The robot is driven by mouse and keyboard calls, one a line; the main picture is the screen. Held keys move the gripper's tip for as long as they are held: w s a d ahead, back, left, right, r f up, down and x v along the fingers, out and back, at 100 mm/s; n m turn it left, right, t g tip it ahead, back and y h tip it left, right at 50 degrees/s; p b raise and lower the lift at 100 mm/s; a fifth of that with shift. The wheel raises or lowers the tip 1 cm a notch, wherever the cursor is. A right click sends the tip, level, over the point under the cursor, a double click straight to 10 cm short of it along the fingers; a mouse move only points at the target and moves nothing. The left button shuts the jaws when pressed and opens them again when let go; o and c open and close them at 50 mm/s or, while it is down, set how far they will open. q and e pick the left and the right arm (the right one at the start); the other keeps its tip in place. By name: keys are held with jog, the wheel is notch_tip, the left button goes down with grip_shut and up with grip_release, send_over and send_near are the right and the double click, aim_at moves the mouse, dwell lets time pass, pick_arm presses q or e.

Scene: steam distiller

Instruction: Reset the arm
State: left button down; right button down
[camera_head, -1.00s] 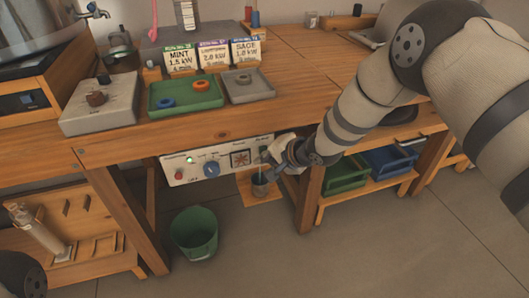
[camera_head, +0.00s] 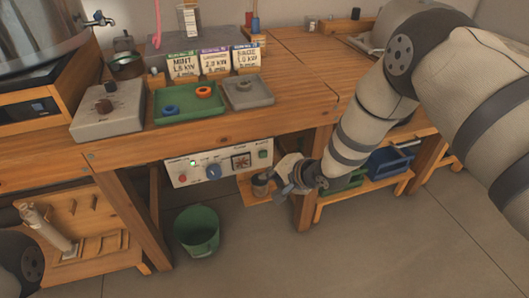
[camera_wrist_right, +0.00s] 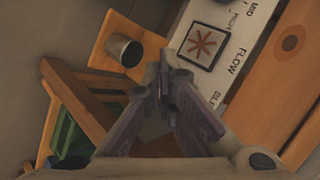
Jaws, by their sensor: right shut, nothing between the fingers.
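My right arm (camera_head: 365,120) reaches in from the right in the head view. Its gripper (camera_head: 278,182) is in front of the bench's lower front, beside the right end of the white control panel (camera_head: 217,164). In the right wrist view the gripper (camera_wrist_right: 165,85) is shut and empty, its fingertips together. My left gripper is not in view.
A green bucket (camera_head: 196,231) stands on the floor below the panel. A green tray (camera_head: 190,104), a grey tray (camera_head: 247,92) and label cards (camera_head: 215,62) are on the bench. A blue bin (camera_head: 390,160) sits on the lower right shelf. Open floor lies in front.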

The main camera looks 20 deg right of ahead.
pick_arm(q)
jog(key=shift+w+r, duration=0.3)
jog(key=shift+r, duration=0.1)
pick_arm(e)
jog(key=shift+s, duration=0.85)
jog(key=shift+d, duration=0.1)
